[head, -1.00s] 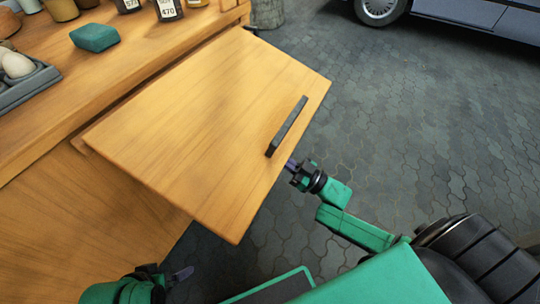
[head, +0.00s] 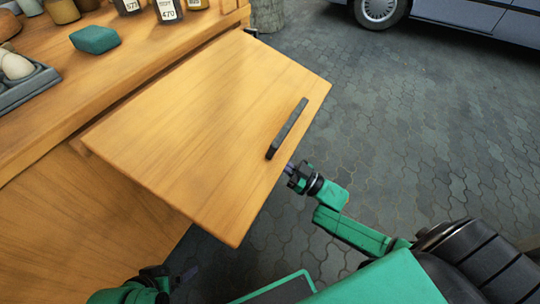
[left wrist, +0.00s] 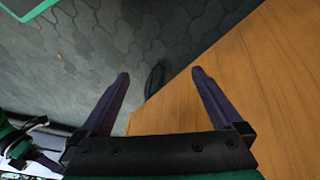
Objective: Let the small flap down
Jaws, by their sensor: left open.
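The small flap (head: 205,135) is a wooden panel standing out from the side of the wooden counter, with a dark bar handle (head: 287,128) near its outer edge. My right gripper (head: 289,168) is at the flap's outer edge, just below the handle in the picture. Its fingertips are partly hidden there and its opening is unclear. My left gripper (head: 187,273) is low in the head view, below the flap's near corner. In the left wrist view its two fingers (left wrist: 160,84) are spread and empty, with a wooden panel (left wrist: 270,75) to their right.
The counter top (head: 130,62) holds a teal block (head: 95,39), a grey tray (head: 28,90) with egg-like items, and several jars. Paved floor (head: 420,130) lies open to the right. A parked car (head: 460,18) stands at the back.

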